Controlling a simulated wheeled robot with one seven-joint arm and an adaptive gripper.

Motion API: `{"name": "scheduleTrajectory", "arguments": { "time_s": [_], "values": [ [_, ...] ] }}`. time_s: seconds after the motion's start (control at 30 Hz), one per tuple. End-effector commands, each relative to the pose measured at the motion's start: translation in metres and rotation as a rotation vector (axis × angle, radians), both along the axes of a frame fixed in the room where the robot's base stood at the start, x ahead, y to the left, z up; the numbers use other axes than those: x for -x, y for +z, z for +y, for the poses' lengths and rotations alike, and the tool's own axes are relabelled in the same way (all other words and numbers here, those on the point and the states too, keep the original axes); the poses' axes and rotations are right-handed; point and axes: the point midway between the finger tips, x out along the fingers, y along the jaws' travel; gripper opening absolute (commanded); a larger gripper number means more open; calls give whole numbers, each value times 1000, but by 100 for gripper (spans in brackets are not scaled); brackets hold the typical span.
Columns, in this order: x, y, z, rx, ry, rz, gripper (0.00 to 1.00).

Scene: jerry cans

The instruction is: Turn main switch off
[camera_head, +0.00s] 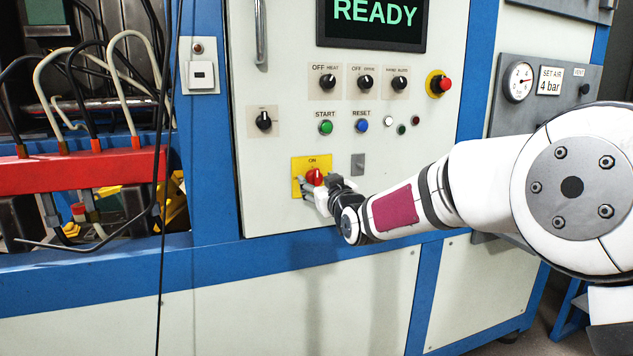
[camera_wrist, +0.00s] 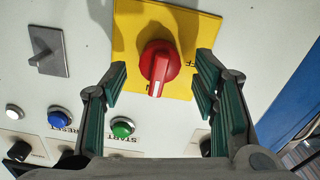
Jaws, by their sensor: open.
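The main switch is a red rotary knob (camera_head: 314,176) on a yellow plate (camera_head: 297,167) low on the white machine panel. The plate reads ON at its top in the head view. In the wrist view the red knob (camera_wrist: 160,66) lies between the two finger pads, with the yellow plate (camera_wrist: 128,35) behind it. My gripper (camera_head: 318,192) is at the switch, and it also shows in the wrist view (camera_wrist: 160,90). Its fingers are open, one on each side of the knob, with gaps visible to both. Whether the fingertips reach the knob's depth is unclear.
A green START button (camera_head: 326,127), a blue RESET button (camera_head: 361,125) and several black knobs sit above. A small grey toggle plate (camera_head: 358,164) is right of the switch. A red manifold with hoses (camera_head: 80,172) stands left. A pressure gauge (camera_head: 518,82) is right.

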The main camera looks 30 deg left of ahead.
Motion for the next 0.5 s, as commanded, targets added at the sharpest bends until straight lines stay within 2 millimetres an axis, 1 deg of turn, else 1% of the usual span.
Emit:
{"name": "scheduleTrajectory", "arguments": {
  "time_s": [0.03, 0.2, 0.5],
  "values": [
    [-4, -1, 5, 0, 1, 0, 54],
    [-12, -1, 14, 1, 0, 1, 54],
    [-14, 0, 17, 1, 0, -1, 54]
  ]
}}
